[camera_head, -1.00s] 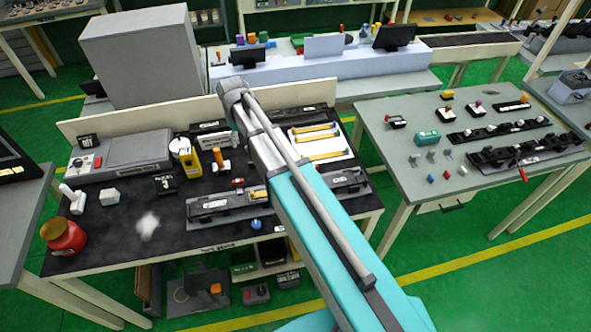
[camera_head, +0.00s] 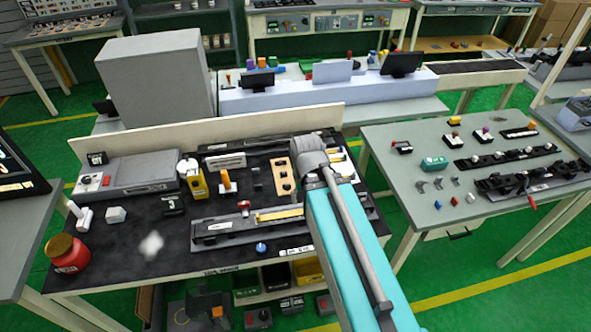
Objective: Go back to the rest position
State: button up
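My arm, with a turquoise link and a grey forearm, reaches from the bottom right over the right part of the black-topped workbench (camera_head: 110,257). My gripper is not visible; the arm itself hides the far end and part of the bench behind it. A long trim fixture (camera_head: 222,228) lies near the bench's front edge, with a yellow strip (camera_head: 279,214) on its right part. A tan plate with dark holes (camera_head: 284,178) stands just left of my arm's joint. Whether anything is held cannot be seen.
A red jar (camera_head: 68,255) stands at the bench's front left. A yellow bottle (camera_head: 195,180) and a grey box unit (camera_head: 140,173) stand farther back. A second grey table (camera_head: 415,207) with black fixtures is at the right. Green floor shows between the two tables.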

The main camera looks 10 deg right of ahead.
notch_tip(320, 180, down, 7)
jog(key=b, duration=0.7)
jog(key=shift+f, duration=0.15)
dwell(0.8)
